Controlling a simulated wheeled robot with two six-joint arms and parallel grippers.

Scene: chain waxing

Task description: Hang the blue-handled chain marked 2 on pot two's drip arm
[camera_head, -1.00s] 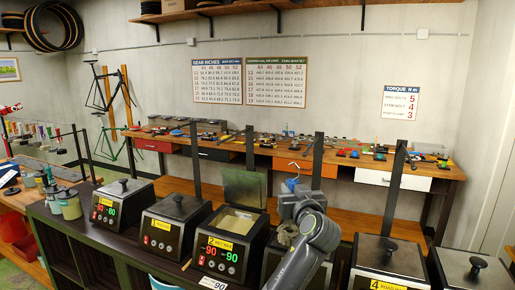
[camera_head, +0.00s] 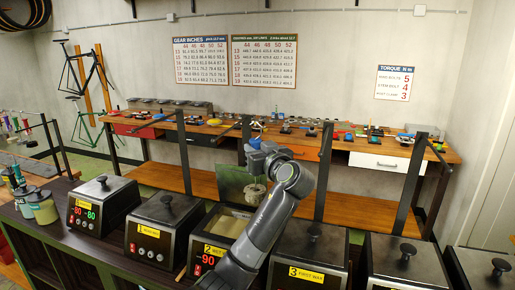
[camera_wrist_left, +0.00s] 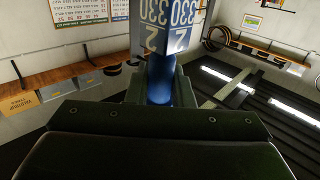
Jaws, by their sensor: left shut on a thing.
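My left gripper (camera_head: 256,152) is shut on the blue handle (camera_wrist_left: 160,82). A greyish chain bundle (camera_head: 256,193) hangs below the gripper in the head view. Pot two (camera_head: 215,252), with its yellow 2 label and red display, stands uncovered with pale wax inside, partly hidden by my left arm. A dark post (camera_head: 244,133), seemingly pot two's drip arm, rises behind the gripper; I cannot tell whether they touch. My right gripper is out of view.
Lidded pots stand on both sides, including pot three (camera_head: 308,255) and a pot with a green display (camera_head: 102,205). Other dark posts (camera_head: 325,170) rise behind the row. A workbench (camera_head: 345,142) with tools runs along the back wall.

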